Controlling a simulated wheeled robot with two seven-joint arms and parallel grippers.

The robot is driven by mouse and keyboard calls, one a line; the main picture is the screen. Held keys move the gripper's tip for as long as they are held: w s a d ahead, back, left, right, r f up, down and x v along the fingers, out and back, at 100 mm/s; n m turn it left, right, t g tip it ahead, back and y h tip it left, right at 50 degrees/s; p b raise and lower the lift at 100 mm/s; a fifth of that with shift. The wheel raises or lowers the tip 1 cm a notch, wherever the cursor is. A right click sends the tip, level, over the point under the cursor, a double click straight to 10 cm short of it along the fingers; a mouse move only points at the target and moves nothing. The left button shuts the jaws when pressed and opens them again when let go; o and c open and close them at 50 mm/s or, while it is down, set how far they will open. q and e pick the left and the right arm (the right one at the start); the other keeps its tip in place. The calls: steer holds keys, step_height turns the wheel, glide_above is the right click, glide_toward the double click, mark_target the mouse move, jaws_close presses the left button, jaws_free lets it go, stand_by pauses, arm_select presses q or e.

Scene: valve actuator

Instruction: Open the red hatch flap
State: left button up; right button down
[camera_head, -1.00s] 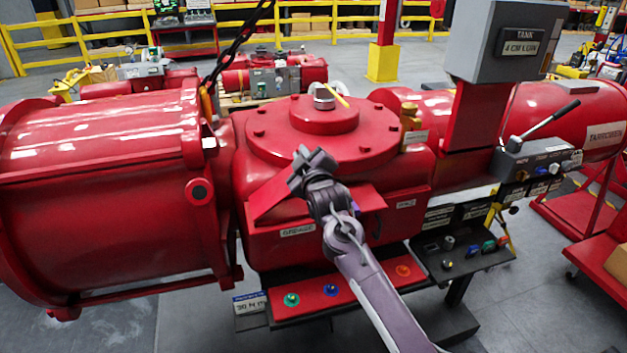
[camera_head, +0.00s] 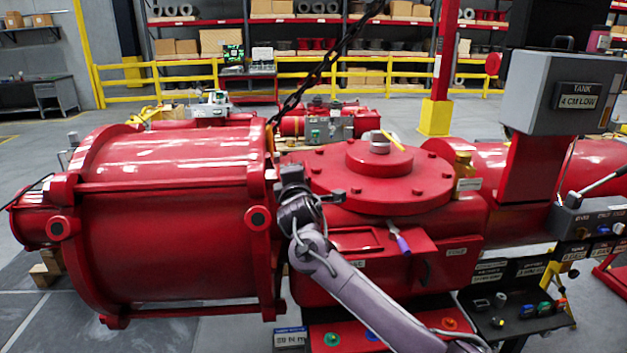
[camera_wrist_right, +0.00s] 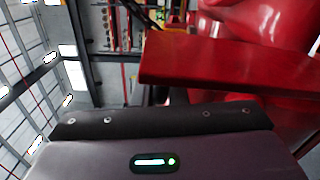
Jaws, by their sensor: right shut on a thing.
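My right gripper (camera_head: 322,194) is at the upper left of the valve's front housing (camera_head: 440,262), close to the large cylinder's flange. It looks shut, with the red hatch flap (camera_wrist_right: 230,62) at its jaws. In the right wrist view the flap is a flat red plate just beyond the dark gripper edge. The exact contact is hidden there. In the head view my gripper and wrist cover much of the flap area, so its angle is hard to tell. A purple-handled tool (camera_head: 399,238) lies at the front of the housing. My left gripper is out of view.
The large red cylinder (camera_head: 170,220) stands close on the left of my gripper. The round bolted cover (camera_head: 375,178) is behind it, with a chain (camera_head: 320,75) hanging nearby. A panel with coloured knobs (camera_head: 400,328) lies below my forearm. A grey tank box (camera_head: 560,90) stands on the right.

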steer(key=shift+a+f+n+b, duration=0.2)
steer(key=shift+a+n+b, duration=0.25)
steer(key=shift+a+n, duration=0.55)
steer(key=shift+a+f+n+b, duration=0.15)
steer(key=shift+a+n+b, duration=0.35)
steer(key=shift+a, duration=0.9)
steer(key=shift+s, duration=0.1)
steer(key=c, duration=1.8)
jaws_free()
steer(key=o, duration=0.3)
steer(key=shift+a+f, duration=0.15)
steer(key=shift+s+b, duration=1.4)
steer(key=shift+s, duration=2.4)
steer(key=shift+f, duration=0.1)
